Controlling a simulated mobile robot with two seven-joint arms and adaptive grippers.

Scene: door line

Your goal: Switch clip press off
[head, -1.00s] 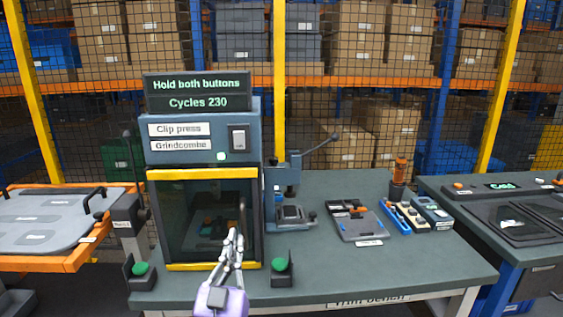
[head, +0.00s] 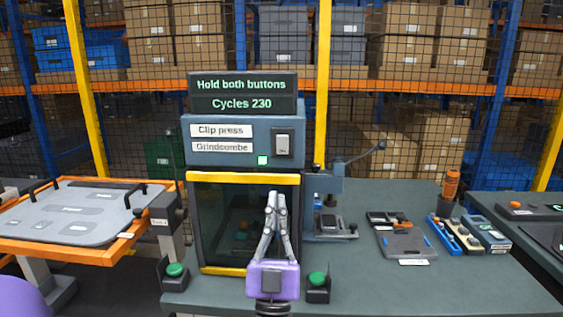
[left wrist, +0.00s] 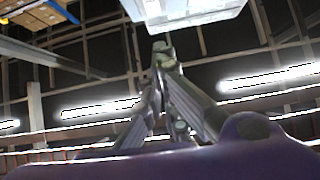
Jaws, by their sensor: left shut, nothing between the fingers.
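The clip press (head: 240,140) stands on the grey bench, a blue-grey cabinet with a dark window and yellow bars. The display (head: 242,93) on top reads "Hold both buttons" and "Cycles 230". My left gripper (head: 272,197) is shut and empty, pointing up in front of the window, below the switch in the picture. Its shut fingers also show in the left wrist view (left wrist: 160,52). My right gripper is not in view.
Green buttons stand left (head: 175,270) and right (head: 318,280) of the press front. A lever fixture (head: 330,215) stands close on its right, with trays and tools (head: 405,243) beyond. An orange-framed table (head: 80,215) is at left. Space above my gripper, before the panel, looks clear.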

